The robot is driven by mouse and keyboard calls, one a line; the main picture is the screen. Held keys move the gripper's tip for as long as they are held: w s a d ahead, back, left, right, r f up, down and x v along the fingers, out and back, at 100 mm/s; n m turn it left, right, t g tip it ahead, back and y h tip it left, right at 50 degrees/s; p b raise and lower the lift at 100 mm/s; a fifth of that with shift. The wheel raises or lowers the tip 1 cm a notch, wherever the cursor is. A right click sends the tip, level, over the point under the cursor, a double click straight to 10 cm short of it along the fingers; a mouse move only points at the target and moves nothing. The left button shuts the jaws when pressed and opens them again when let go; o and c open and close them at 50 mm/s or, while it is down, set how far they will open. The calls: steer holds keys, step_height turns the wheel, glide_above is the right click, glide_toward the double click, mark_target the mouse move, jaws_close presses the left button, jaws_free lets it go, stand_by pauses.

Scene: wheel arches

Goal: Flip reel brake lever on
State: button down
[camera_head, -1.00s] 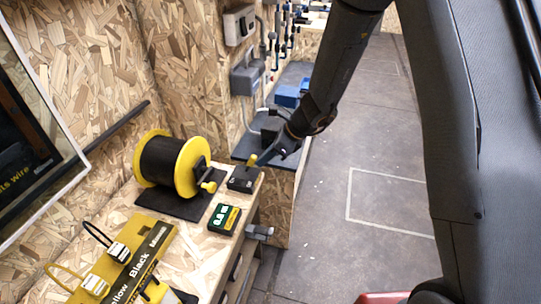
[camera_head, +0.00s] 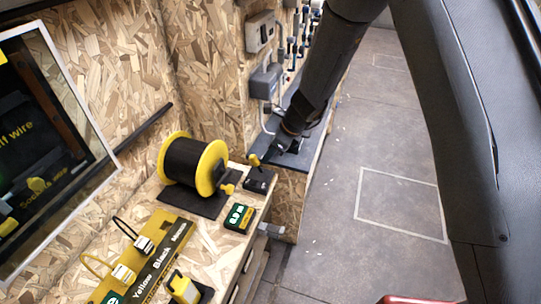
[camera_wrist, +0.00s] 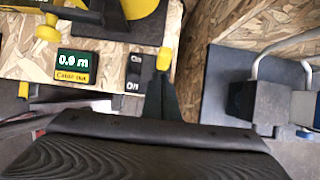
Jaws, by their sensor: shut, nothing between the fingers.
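The reel (camera_head: 186,162) has a black drum and yellow flanges and stands on a black base on the bench. The brake lever has a yellow knob (camera_head: 254,160) and rises from a small black box (camera_head: 260,182) right of the reel. In the wrist view the knob (camera_wrist: 164,59) is beside the box (camera_wrist: 134,76), whose labels are partly seen, one reading ON. The lever leans up and slightly left in the head view. My gripper (camera_head: 277,148) is shut and empty, right of the knob. Its dark fingers (camera_wrist: 160,90) show just below the knob in the wrist view; contact is unclear.
A yellow panel (camera_head: 160,222) with wires and a tilted screen (camera_head: 50,120) are at left. A dark shelf (camera_head: 308,150) lies beyond my gripper. Open floor is at right.

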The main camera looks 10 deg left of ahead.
steer(key=shift+r+p, duration=0.75)
steer(key=shift+r, duration=0.05)
step_height(320, 180, up, 12)
steer(key=d, duration=0.1)
steer(key=shift+f, duration=0.2)
steer(key=shift+s+d, duration=0.1)
steer(key=shift+d, duration=0.05)
stand_by(0.5)
